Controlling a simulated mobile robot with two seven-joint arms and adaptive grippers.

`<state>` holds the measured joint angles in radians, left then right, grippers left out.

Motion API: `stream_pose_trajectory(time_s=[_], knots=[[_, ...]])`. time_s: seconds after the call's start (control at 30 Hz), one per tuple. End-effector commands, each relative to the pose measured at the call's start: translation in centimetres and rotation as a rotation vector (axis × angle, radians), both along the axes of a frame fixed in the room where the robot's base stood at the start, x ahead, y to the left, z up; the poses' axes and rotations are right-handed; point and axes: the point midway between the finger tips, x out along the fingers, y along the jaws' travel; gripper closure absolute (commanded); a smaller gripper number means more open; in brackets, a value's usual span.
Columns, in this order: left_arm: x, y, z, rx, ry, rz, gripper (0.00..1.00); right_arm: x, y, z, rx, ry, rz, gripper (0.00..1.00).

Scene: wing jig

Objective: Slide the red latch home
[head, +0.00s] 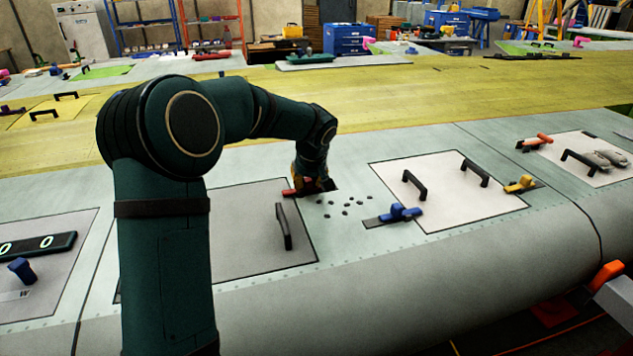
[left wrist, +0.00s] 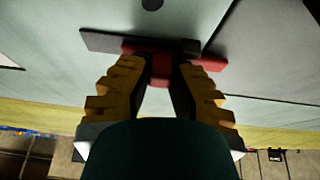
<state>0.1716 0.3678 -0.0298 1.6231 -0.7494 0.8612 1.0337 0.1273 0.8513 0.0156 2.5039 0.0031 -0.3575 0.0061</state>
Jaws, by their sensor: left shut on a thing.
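The red latch (head: 290,193) sits at the far right corner of the grey hatch panel (head: 240,250) on the wing. My left gripper (head: 312,186) reaches down to it from above. In the left wrist view, the two ridged yellow-and-black fingers (left wrist: 160,85) are closed on the middle of the red latch (left wrist: 208,64). The latch lies across a dark base plate (left wrist: 100,40), and its red end points right, toward a panel seam. My fingers hide part of the latch. My right gripper is not in view.
Several small dark pieces (head: 345,208) lie on the wing right of the latch. A blue latch (head: 400,213) and a yellow latch (head: 520,184) sit at a pale panel (head: 445,195). Black handles (head: 284,227) stand up from the panels.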

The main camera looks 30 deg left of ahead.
Motion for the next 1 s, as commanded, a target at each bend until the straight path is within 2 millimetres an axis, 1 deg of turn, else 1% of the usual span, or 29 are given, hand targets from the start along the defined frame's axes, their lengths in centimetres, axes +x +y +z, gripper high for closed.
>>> stream_pose_trajectory(time_s=[0.03,0.17,0.2,0.27,0.57,0.67,0.77,1.0], knots=[[-0.4,0.3,-0.4,0.002,0.014,0.007,1.0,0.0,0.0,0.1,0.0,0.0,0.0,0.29],[-0.4,0.4,-0.4,0.002,0.016,0.009,1.0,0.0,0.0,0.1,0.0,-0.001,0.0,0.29],[-0.4,0.4,-0.4,0.001,0.017,0.009,0.67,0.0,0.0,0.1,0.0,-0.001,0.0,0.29],[-0.4,0.3,-0.4,0.001,0.016,0.009,0.47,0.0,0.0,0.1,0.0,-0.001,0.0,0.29],[-0.2,0.2,-0.2,0.001,0.01,0.006,0.47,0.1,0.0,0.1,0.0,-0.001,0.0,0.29],[-0.3,0.1,0.3,0.001,0.007,0.006,0.47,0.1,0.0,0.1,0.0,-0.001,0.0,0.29],[-0.6,-0.3,1.5,0.001,0.006,0.005,0.47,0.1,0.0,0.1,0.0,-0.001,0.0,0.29],[-1.8,-1.7,6.0,0.001,0.006,0.006,0.47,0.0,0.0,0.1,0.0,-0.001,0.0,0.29]])
